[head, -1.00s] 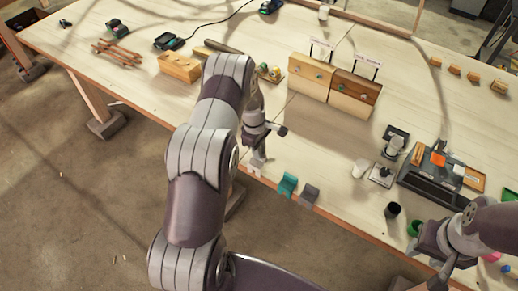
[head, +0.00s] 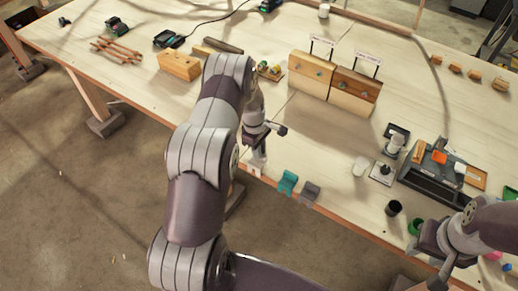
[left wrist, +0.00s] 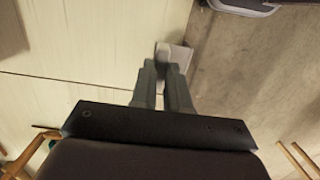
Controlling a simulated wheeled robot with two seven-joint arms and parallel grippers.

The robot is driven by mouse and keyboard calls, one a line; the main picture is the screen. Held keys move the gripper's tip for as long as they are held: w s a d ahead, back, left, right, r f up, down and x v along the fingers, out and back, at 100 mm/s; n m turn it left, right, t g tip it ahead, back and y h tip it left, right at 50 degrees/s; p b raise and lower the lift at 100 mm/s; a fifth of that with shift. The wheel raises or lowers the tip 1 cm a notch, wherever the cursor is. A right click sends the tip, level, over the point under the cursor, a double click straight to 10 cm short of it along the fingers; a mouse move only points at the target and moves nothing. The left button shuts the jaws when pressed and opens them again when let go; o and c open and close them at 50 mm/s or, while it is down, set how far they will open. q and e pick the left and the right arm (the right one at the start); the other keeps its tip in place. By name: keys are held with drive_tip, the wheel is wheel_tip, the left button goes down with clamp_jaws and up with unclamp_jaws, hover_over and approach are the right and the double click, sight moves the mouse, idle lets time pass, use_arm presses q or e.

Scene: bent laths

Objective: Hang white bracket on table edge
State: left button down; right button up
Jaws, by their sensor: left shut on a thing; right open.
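The white bracket (head: 256,170) is at the front edge of the table, left of a teal bracket (head: 288,182) and a grey bracket (head: 309,191) on the same edge. My left gripper (head: 259,157) points down and is shut on the white bracket. In the left wrist view the bracket (left wrist: 180,57) shows between and beyond the fingertips (left wrist: 166,68), over the line between table top and floor. Whether it is seated on the edge I cannot tell. My right gripper (head: 440,262) is open near the front edge at the right, apart from the brackets.
Wooden blocks with signs (head: 335,80) stand mid-table behind the left gripper. The table top (head: 300,135) before the blocks is clear.

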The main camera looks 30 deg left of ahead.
use_arm(q)
drive_tip(key=shift+f+b, duration=1.05)
drive_tip(key=shift+f, duration=0.3)
drive_tip(key=c, duration=1)
unclamp_jaws()
drive_tip(key=shift+c, duration=0.2)
wheel_tip(320, 180, up, 7)
drive_tip(key=p, duration=0.5)
drive_tip(key=shift+r, duration=0.1)
